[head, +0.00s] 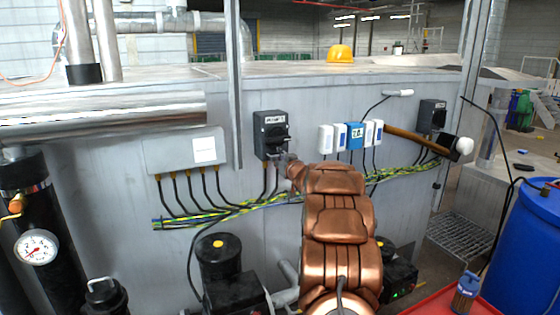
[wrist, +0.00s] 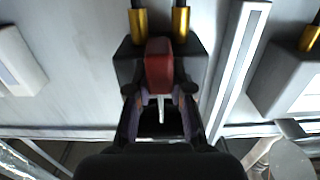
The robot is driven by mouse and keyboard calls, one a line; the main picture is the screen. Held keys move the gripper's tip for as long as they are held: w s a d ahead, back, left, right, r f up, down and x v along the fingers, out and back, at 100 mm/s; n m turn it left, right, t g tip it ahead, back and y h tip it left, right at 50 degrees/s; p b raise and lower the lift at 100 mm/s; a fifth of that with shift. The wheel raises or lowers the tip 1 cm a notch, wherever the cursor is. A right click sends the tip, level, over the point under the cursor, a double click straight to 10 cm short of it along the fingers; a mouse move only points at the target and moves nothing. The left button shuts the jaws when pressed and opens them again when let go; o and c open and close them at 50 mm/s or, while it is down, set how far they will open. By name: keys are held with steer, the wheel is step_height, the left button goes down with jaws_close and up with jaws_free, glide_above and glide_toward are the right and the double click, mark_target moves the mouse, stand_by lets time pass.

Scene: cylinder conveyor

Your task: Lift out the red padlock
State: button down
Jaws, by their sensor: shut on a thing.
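The red padlock (wrist: 159,66) shows in the wrist view between the two fingers of my gripper (wrist: 160,92). The gripper is shut on it. A pale metal pin or shackle part (wrist: 161,107) lies just below its red body. Behind it is the black switch box (wrist: 125,62), which the head view shows on the grey cabinet wall (head: 272,128). In the head view my gripper (head: 282,159) is at the lower part of this box, and I cannot make out the padlock there. Whether the shackle is still through the box is unclear.
A grey junction box (head: 185,150) with several cables is left of the switch box. White and blue modules (head: 354,136) and a wooden-handled hammer (head: 420,139) are to the right. A vertical metal strut (head: 234,85) stands close beside the switch box.

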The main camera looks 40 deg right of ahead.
steer(key=shift+r+p, duration=0.55)
stand_by(0.4)
steer(key=b+v, duration=0.1)
steer(key=v, duration=0.6)
steer(key=shift+f, duration=0.45)
stand_by(1.1)
